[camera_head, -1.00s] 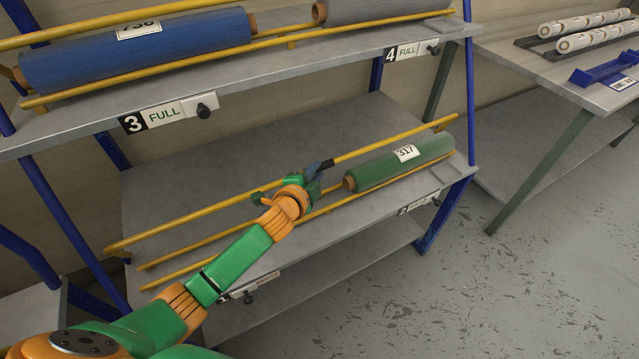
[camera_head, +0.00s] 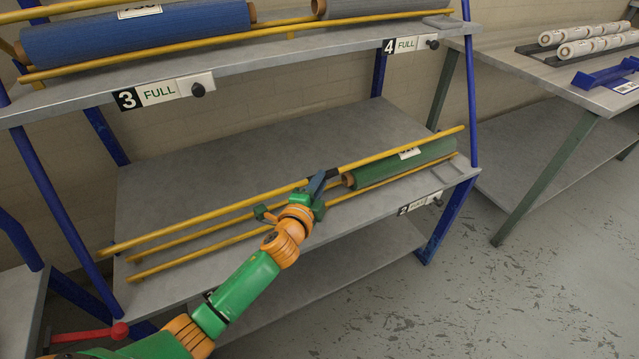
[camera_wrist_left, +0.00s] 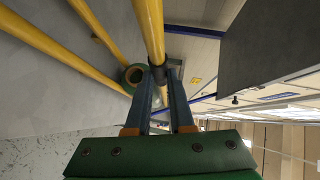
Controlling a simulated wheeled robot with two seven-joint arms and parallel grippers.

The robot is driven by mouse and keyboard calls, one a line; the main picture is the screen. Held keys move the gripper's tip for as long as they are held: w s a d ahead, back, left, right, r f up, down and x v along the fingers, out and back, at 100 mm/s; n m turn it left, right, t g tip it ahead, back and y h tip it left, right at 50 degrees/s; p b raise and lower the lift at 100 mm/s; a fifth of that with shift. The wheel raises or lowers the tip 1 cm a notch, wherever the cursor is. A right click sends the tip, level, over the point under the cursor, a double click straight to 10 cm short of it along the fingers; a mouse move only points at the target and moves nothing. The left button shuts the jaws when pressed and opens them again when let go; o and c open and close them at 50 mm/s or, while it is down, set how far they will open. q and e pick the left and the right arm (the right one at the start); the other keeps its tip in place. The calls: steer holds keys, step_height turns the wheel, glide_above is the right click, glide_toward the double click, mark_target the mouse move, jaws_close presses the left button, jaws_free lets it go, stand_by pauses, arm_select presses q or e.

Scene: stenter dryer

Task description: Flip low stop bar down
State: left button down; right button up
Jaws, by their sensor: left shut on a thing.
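The low stop bar (camera_head: 215,219) is a long yellow bar with a dark grip section near its middle, above the lower shelf (camera_head: 220,160). It crosses in front of the upper part of a green roll (camera_head: 400,170), partly hiding its label. My left gripper (camera_head: 318,184) is shut on the bar at the dark section. The left wrist view shows its two fingers (camera_wrist_left: 165,92) around the bar (camera_wrist_left: 150,30), with the end of the green roll (camera_wrist_left: 134,75) beyond. My right gripper is not in view.
Two yellow rails (camera_head: 190,255) run along the shelf front below the bar. The upper shelf carries a blue roll (camera_head: 140,35) and a "3 FULL" sign (camera_head: 160,93). A red handle (camera_head: 90,333) shows at lower left. A table (camera_head: 560,85) with white rolls stands right.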

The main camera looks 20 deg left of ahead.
arm_select(q)
steer(key=shift+s+f, duration=0.15)
steer(key=shift+f, duration=0.25)
steer(key=c, duration=0.8)
jaws_free()
steer(key=shift+r, duration=0.1)
steer(key=s, duration=0.2)
steer(key=s+p, duration=0.1)
steer(key=s, duration=0.1)
steer(key=s+r, duration=0.1)
steer(key=s, duration=0.2)
steer(key=shift+r, duration=0.1)
